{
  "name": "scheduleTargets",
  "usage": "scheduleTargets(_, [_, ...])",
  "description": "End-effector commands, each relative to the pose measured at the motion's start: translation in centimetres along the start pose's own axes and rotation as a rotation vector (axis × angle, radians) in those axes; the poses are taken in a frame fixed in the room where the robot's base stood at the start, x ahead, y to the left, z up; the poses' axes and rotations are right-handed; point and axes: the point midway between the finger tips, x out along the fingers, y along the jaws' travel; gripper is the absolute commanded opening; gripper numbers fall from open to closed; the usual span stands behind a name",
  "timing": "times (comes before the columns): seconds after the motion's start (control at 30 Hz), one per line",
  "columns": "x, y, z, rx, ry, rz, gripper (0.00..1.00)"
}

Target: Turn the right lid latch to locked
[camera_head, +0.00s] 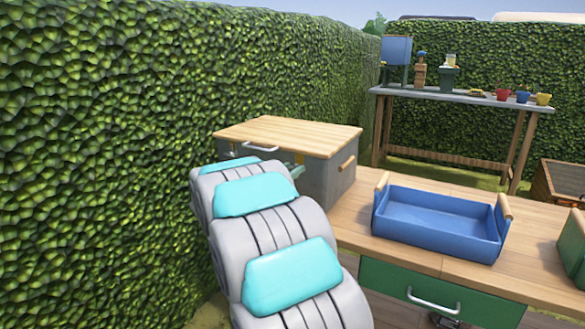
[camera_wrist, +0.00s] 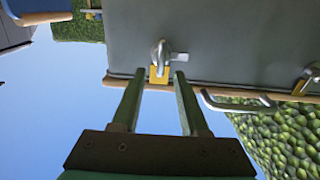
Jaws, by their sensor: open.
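A grey box (camera_head: 328,185) with a wooden lid (camera_head: 290,135) stands at the back left of the workbench. The wrist view is upside down and shows the box front (camera_wrist: 230,40). The right lid latch (camera_wrist: 161,56) is a metal piece by a yellow plate (camera_wrist: 159,75) at the lid edge; a short tab sticks out sideways from it. The left latch (camera_wrist: 308,80) is at the picture's right edge. My gripper (camera_wrist: 155,82) is open, its green fingertips on either side of the right latch's plate. I cannot tell whether they touch anything. My arm hides most of the box front in the head view.
A metal lid handle (camera_wrist: 236,104) juts out close to one finger. A blue tray (camera_head: 436,247) stands right of the box on the workbench (camera_head: 350,235). A tall hedge (camera_head: 100,150) borders the left. A table (camera_head: 455,96) with cups stands behind.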

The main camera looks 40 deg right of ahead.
Motion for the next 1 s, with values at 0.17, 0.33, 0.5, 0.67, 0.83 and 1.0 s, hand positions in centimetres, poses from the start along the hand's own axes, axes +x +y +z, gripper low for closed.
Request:
scheduleTargets(0.17, [1.5, 0.0, 0.0, 0.000, -0.001, -0.001, 0.44])
scheduleTargets(0.33, [1.7, 0.0, 0.0, 0.000, -0.002, -0.003, 0.44])
scheduleTargets(0.5, [1.7, -0.1, 0.0, 0.000, -0.001, -0.003, 0.41])
scheduleTargets(0.67, [1.7, -0.1, 0.0, 0.000, -0.002, -0.003, 0.23])
scheduleTargets(0.83, [1.7, -0.1, 0.0, 0.000, -0.002, -0.003, 0.04])
scheduleTargets(1.0, [1.7, -0.1, 0.1, 0.000, -0.003, -0.003, 0.00])
